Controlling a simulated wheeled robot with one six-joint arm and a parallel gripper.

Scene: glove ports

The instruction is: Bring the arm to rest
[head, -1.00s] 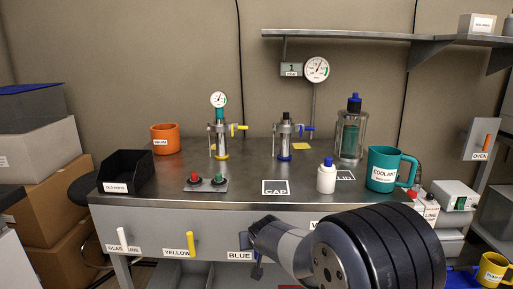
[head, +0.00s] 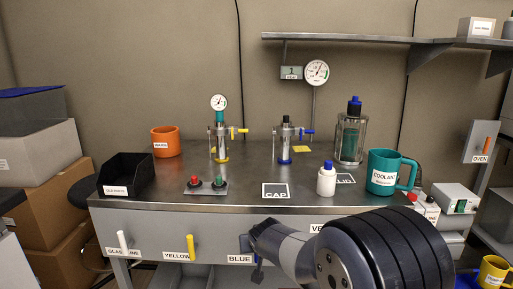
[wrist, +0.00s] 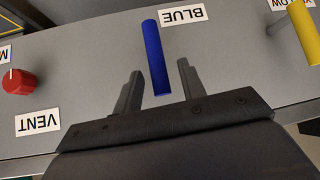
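My arm reaches in from the lower right of the head view, in front of the bench's front panel. My gripper (wrist: 160,66) is open in the wrist view, its two fingers apart with visible space between them. The blue handle (wrist: 154,50) lies between the fingers in that picture, and neither finger appears to touch it. In the head view my gripper (head: 251,247) is small and partly hidden by my own arm, close to the BLUE label (head: 239,259).
A yellow handle (head: 190,246) and a white handle (head: 122,239) stick out of the panel. A red knob (wrist: 18,81) sits by the VENT label (wrist: 38,122). A white bottle (head: 326,181) and teal COOLANT mug (head: 383,172) stand on the bench above my arm.

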